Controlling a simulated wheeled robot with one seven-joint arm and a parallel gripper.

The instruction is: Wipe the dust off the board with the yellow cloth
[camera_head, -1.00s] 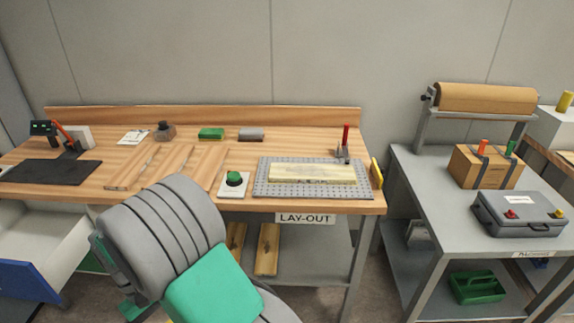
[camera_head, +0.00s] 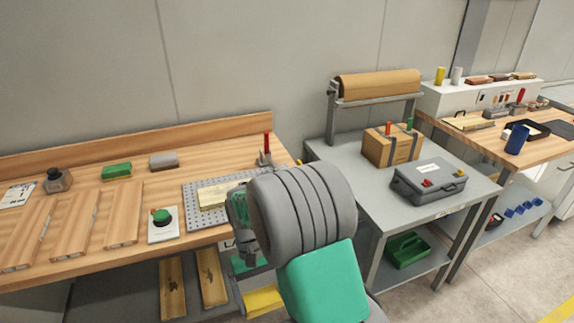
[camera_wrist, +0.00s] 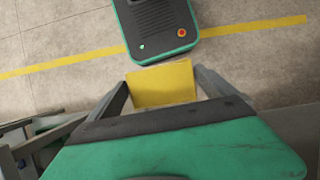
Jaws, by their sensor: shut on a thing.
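The yellow cloth (camera_wrist: 162,84) is held between the two fingers of my gripper (camera_wrist: 163,76) in the wrist view. In the head view the cloth (camera_head: 262,301) hangs low in front of the bench, below and apart from the board. The pale board (camera_head: 211,195) lies on a grey perforated plate (camera_head: 196,221) on the wooden bench. My arm hides the right part of the board and plate. Dust on the board cannot be made out clearly in this view.
A green button box (camera_head: 162,226) stands left of the plate. A red-handled tool (camera_head: 266,150) stands behind it. Wooden panels (camera_head: 75,225), a green block (camera_head: 117,171) and a grey block (camera_head: 163,160) lie on the bench. A grey table (camera_head: 340,158) with a case (camera_head: 430,182) stands to the right.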

